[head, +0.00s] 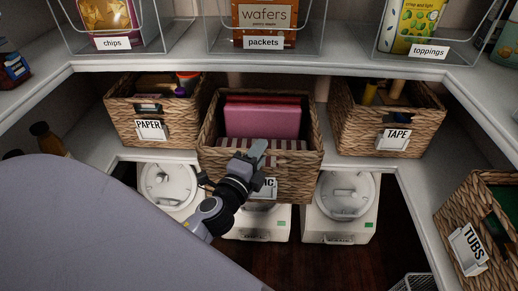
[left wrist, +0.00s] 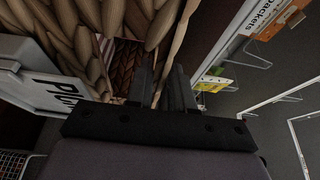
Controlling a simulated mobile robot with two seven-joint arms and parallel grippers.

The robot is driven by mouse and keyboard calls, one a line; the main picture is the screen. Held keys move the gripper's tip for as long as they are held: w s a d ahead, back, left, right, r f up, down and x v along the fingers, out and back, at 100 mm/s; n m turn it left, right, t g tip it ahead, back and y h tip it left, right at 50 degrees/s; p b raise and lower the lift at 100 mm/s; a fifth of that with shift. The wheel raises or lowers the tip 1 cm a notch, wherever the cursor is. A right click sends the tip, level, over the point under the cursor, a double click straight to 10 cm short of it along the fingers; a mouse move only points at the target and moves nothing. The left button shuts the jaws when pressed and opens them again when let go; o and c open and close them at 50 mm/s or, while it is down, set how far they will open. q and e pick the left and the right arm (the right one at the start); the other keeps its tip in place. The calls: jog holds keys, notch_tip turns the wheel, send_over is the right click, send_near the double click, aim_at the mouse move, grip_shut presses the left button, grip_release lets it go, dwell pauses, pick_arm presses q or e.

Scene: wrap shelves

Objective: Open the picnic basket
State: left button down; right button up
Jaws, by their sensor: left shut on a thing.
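The picnic basket (head: 311,178) is a brown woven basket in the middle of the shelf, and my gripper partly covers its label in the head view. Its top shows no lid; a dark pink box (head: 262,121) and striped cloth (head: 290,158) lie inside. My left gripper (head: 257,152) is at the middle of its front wall, shut on the basket near the upper edge. The left wrist view shows the fingers (left wrist: 165,92) against the weave (left wrist: 85,25), beside the white label (left wrist: 45,88). The exact grip contact is hidden. My right gripper is not in view.
The PAPER basket (head: 117,112) stands to the left and the TAPE basket (head: 427,122) to the right. A TUBS basket (head: 447,211) is at the lower right. White lidded appliances (head: 341,207) stand below. Clear bins (head: 190,42) line the shelf above.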

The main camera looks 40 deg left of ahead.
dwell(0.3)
pick_arm(q)
jog(key=c, duration=1.1)
grip_release()
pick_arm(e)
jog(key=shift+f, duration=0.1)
pick_arm(q)
jog(key=shift+s, duration=0.1)
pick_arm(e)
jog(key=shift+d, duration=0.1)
pick_arm(q)
jog(key=shift+s, duration=0.25)
jog(key=s, duration=0.4)
jog(key=s+d+b, duration=0.1)
jog(key=s, duration=0.1)
jog(key=shift+s, duration=0.25)
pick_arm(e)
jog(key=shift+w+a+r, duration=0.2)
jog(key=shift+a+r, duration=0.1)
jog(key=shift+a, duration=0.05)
